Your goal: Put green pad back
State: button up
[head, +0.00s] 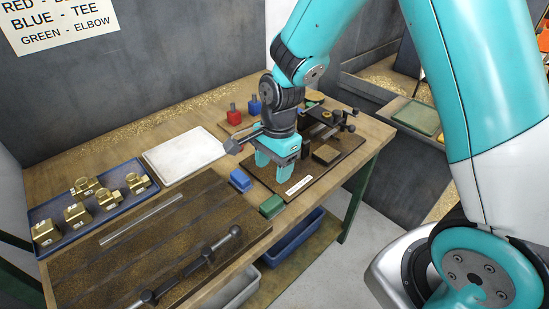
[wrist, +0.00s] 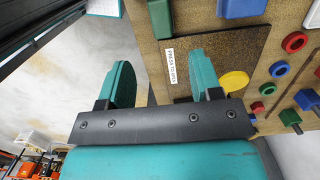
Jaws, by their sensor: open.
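A green block (head: 271,206), probably the green pad, lies at the front edge of the wooden table, beside the dark board (head: 318,176). It also shows in the wrist view (wrist: 160,22), at the top between the lines of my two fingers. A blue block (head: 240,180) lies to its left and behind it. My gripper (head: 273,163) is open and empty above the dark board, behind the green block and apart from it. In the wrist view my gripper (wrist: 163,78) has both teal fingers spread, with nothing between them.
A blue tray (head: 45,212) with brass fittings stands at the left, beside a white tray (head: 185,152). A clamp fixture (head: 328,118) stands on the board. Red (head: 234,114) and blue (head: 254,105) knobbed pieces stand behind. A yellow disc (wrist: 234,81) lies near the right finger.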

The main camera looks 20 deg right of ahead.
jog(key=s+a+r+n+y, duration=0.1)
jog(key=s+a+r+n, duration=0.1)
jog(key=s+r+n, duration=0.6)
jog(key=s+a+r+n+y, duration=0.1)
jog(key=s+a+r+n, duration=0.2)
jog(key=s+r+n, duration=0.6)
jog(key=s+n, duration=0.2)
jog(key=n, duration=0.2)
jog(key=shift+a+r+n+y, duration=0.25)
jog(key=shift+n+y, duration=0.05)
jog(key=shift+y, duration=0.1)
